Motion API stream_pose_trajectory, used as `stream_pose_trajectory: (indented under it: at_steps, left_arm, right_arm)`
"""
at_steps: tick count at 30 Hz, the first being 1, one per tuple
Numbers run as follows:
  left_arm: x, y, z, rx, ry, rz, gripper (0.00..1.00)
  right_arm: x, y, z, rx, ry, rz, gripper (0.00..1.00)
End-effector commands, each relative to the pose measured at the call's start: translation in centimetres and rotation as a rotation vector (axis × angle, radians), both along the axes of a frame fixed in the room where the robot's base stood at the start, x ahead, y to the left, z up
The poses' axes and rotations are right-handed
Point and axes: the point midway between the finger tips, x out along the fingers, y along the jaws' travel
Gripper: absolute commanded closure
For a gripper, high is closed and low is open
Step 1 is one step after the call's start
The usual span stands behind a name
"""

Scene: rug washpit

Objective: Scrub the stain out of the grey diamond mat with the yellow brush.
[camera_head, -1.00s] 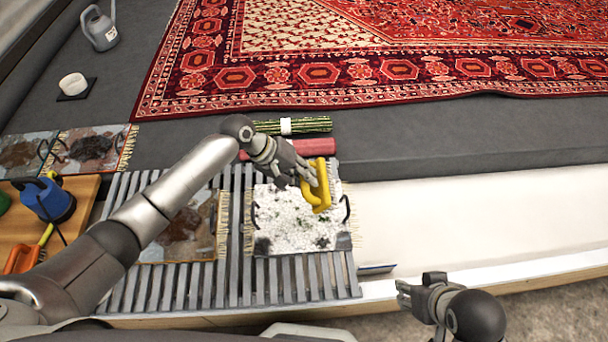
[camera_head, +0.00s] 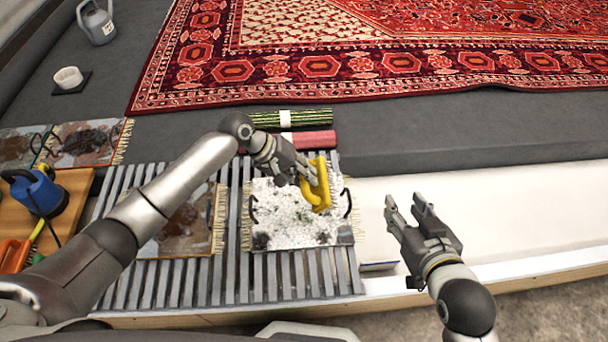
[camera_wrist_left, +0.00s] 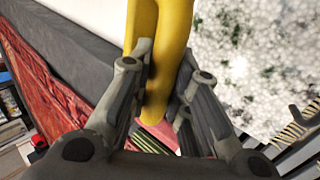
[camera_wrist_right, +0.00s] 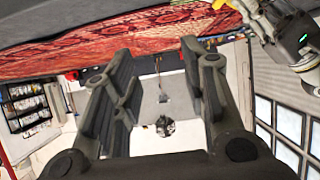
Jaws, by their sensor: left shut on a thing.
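My left gripper (camera_head: 305,176) is shut on the yellow brush (camera_head: 320,186), and the left wrist view shows the brush handle (camera_wrist_left: 158,70) between its fingers. The brush is over the right part of a mat covered in white foam (camera_head: 285,222) with dark patches; the foam hides any diamond pattern. I cannot tell whether the bristles touch the mat. The mat has dark handles at its left and right sides and lies on a grey slatted rack (camera_head: 240,285). My right gripper (camera_head: 408,200) is open and empty over the white ledge.
A brown stained mat (camera_head: 188,225) lies left of the foamy one on the rack. A green roll (camera_head: 310,118) and a red roll (camera_head: 315,140) lie behind. A blue pump-like object (camera_head: 40,192) stands on a wooden surface at left. A large red rug (camera_head: 400,70) fills the back.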

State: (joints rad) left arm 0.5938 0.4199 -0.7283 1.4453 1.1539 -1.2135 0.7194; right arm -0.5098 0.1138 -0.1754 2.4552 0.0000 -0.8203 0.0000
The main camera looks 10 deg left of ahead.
Motion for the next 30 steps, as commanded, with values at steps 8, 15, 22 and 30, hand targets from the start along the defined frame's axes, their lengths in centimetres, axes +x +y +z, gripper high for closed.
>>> stream_pose_trajectory:
  at_steps: [8,15,22,30]
  left_arm:
    - [0.0,0.0,-0.8,-0.001,-0.001,0.001,1.0]
    - [0.0,0.0,-1.2,-0.001,-0.001,0.001,1.0]
    - [0.0,0.0,-1.3,-0.001,-0.001,0.001,1.0]
    - [0.0,0.0,-1.3,-0.001,-0.001,0.001,1.0]
  right_arm:
    - [1.9,1.0,3.5,0.049,-0.208,0.013,0.6]
    - [2.6,1.6,6.1,0.085,-0.347,0.022,0.6]
    - [2.8,1.8,7.2,0.098,-0.399,0.025,0.6]
    - [2.8,1.8,7.3,0.099,-0.402,0.025,0.6]
